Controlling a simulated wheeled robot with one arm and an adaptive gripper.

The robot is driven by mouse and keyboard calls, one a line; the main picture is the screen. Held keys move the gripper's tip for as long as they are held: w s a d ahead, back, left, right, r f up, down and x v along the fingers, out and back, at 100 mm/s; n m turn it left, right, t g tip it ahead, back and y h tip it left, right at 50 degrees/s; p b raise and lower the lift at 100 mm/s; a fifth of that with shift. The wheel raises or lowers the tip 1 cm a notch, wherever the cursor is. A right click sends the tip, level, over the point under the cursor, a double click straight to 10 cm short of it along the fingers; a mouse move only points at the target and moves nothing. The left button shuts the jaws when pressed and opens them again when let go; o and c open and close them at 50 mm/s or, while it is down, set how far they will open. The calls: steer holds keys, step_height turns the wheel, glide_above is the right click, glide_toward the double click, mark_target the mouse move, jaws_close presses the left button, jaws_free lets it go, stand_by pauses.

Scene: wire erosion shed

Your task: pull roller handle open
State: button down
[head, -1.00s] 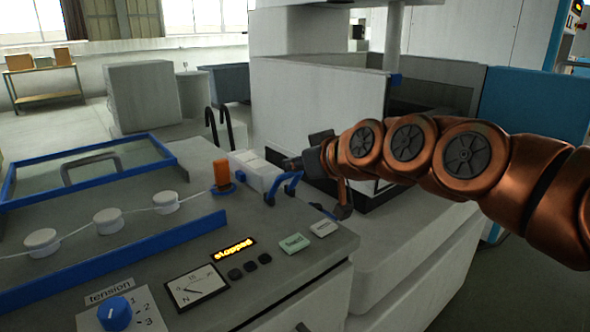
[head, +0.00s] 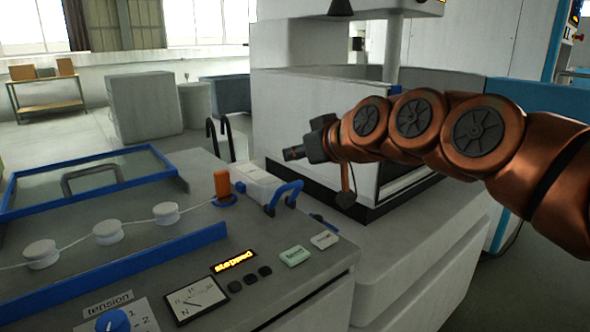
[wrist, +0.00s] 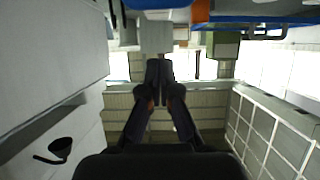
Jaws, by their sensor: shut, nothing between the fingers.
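A blue arched handle (head: 284,192), which looks like the roller handle, stands beside a white block (head: 247,184) on the right part of the grey control bench (head: 200,245). My gripper (head: 290,153) is above the handle, visibly apart from it in the head view. Its fingers point left. In the wrist view its dark fingers (wrist: 158,70) are together with nothing between them. The handle cannot be made out clearly in the wrist view.
An orange knob (head: 222,184) stands left of the white block. Three white rollers carry a wire, with a blue-framed cover (head: 90,182) behind. The display (head: 234,260) reads "stopped". A large machine with a pale panel (head: 300,110) stands behind my arm.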

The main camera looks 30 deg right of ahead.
steer(key=shift+r, duration=2.6)
steer(key=shift+a, duration=0.1)
